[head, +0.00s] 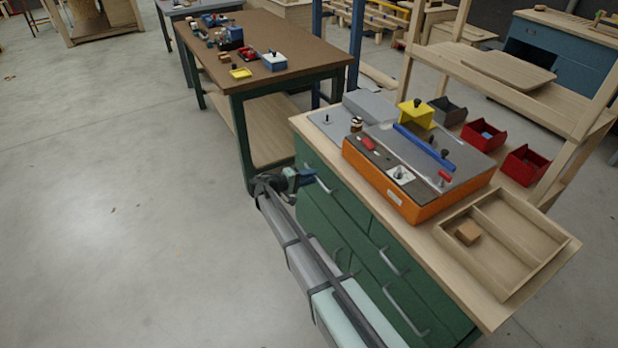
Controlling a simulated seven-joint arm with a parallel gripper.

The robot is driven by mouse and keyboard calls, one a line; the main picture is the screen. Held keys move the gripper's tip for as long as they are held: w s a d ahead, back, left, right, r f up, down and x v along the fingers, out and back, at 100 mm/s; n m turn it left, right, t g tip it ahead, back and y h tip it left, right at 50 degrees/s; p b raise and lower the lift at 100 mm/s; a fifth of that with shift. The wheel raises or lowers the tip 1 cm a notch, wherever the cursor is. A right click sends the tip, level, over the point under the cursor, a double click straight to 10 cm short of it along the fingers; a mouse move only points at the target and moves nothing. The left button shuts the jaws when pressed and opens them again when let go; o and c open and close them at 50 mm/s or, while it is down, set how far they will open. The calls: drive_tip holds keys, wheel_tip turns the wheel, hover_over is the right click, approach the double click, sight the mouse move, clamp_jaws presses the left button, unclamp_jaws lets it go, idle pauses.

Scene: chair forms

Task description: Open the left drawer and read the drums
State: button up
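A green cabinet (345,215) with a wooden top has several drawers with pale metal handles. Its upper left drawer (335,198) looks shut, with a handle (321,183) near the top. My gripper (309,178) is at the cabinet's left front, close beside this handle. I cannot tell whether it touches the handle or whether its fingers are open. My arm covers part of the lower drawer fronts. I cannot make out any drums for certain; a small banded cylinder (356,124) stands on the cabinet top. The drawer's inside is hidden.
An orange box (385,185) with a grey top carries a blue bar, red parts and knobs. A wooden divided tray (497,240) holds a small block. Red bins (484,135) stand behind. A brown-topped bench (262,35) is at the back left. The floor at left is clear.

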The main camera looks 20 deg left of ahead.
clamp_jaws()
idle(0.4)
drive_tip(key=f+v, duration=0.2)
drive_tip(key=v, duration=0.8)
drive_tip(key=f+v, duration=0.2)
drive_tip(key=v, duration=0.9)
drive_tip(key=shift+s+a+f, duration=0.2)
drive_tip(key=shift+s+a, duration=0.15)
drive_tip(key=shift+s, duration=0.05)
drive_tip(key=shift+o, duration=1)
unclamp_jaws()
drive_tip(key=v, duration=1.3)
drive_tip(key=shift+s+a, duration=0.25)
drive_tip(key=shift+a, duration=0.05)
